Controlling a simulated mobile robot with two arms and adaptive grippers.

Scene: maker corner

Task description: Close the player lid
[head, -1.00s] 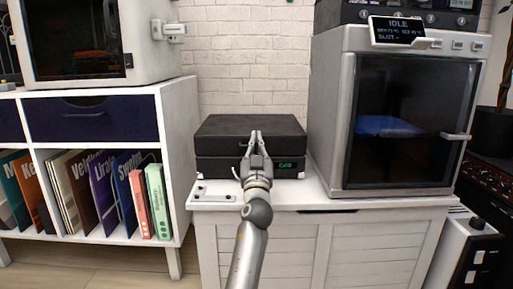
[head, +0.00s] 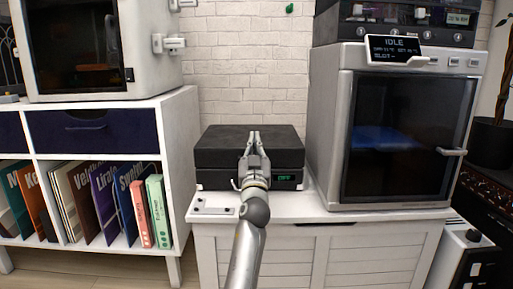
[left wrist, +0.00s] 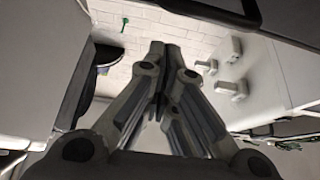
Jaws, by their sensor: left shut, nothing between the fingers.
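The player (head: 220,181) is a dark box with a small green display, standing on a white cabinet. Its dark lid (head: 222,146) lies flat over the base and looks down, with a thin dark line between them; I cannot tell whether it is fully seated. My left gripper (head: 253,134) is in front of the player, its fingers pointing toward the lid and covering the middle of its front. I cannot tell whether the fingertips touch it. In the left wrist view the left gripper (left wrist: 165,48) is shut with nothing held. My right gripper is not in view.
A grey machine with a dark glass door (head: 408,140) stands close on the right of the player. A white shelf (head: 178,130) with upright books is on the left. A small plate with knobs (head: 213,207) lies on the cabinet's front left corner. A brick wall is behind.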

